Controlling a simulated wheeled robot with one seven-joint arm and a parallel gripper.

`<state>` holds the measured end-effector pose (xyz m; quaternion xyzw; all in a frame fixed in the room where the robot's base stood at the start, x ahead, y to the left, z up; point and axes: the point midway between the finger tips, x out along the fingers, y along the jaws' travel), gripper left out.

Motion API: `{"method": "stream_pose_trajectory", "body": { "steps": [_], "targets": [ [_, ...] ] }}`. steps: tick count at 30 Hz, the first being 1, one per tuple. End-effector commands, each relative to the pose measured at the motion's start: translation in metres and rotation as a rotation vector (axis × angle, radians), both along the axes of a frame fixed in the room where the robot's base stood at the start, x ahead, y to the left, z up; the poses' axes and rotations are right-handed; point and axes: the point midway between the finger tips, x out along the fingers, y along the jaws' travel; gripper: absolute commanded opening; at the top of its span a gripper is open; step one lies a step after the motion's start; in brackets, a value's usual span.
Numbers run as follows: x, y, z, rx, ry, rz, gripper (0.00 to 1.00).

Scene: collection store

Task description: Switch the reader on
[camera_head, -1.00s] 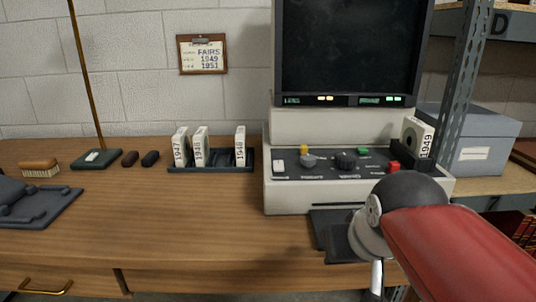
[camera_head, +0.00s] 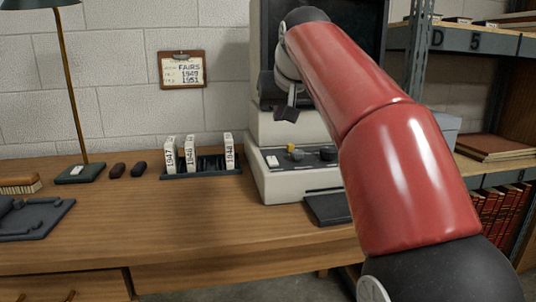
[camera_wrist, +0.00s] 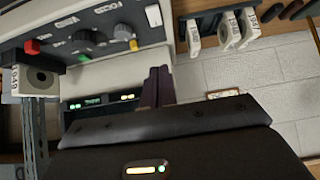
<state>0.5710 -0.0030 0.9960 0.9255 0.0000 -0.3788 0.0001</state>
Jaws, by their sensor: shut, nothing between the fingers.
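The reader is a pale cabinet (camera_head: 285,187) with a dark screen (camera_head: 263,60), partly hidden behind my arm. Its sloping panel carries a white rocker switch (camera_head: 272,161) at the left end, a yellow button (camera_head: 291,148) and knobs. The wrist view shows the panel upside down, with the white switch (camera_wrist: 153,15), yellow button (camera_wrist: 134,44), grey knob (camera_wrist: 123,31), black knob (camera_wrist: 88,40), green button (camera_wrist: 83,58) and red button (camera_wrist: 32,47). Small indicator lights (camera_wrist: 100,102) glow. My gripper (camera_head: 289,112) is shut and empty, pointing down above the panel, apart from it.
A dark rack (camera_head: 203,171) with several white boxes stands left of the reader. A 1949 box (camera_wrist: 38,80) sits at the reader's other end. A lamp (camera_head: 78,90), a brush (camera_head: 20,184) and a grey tray (camera_head: 35,218) lie further left. Bare table top (camera_head: 200,215) lies in front.

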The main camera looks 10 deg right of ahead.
Motion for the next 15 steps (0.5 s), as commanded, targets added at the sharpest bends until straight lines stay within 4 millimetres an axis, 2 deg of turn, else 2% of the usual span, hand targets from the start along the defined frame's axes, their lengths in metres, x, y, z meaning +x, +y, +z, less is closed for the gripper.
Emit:
{"method": "stream_pose_trajectory", "body": {
  "steps": [15],
  "targets": [
    [0.0055,0.0000,0.0026,0.000,0.002,0.000,0.00]
  ]
}}
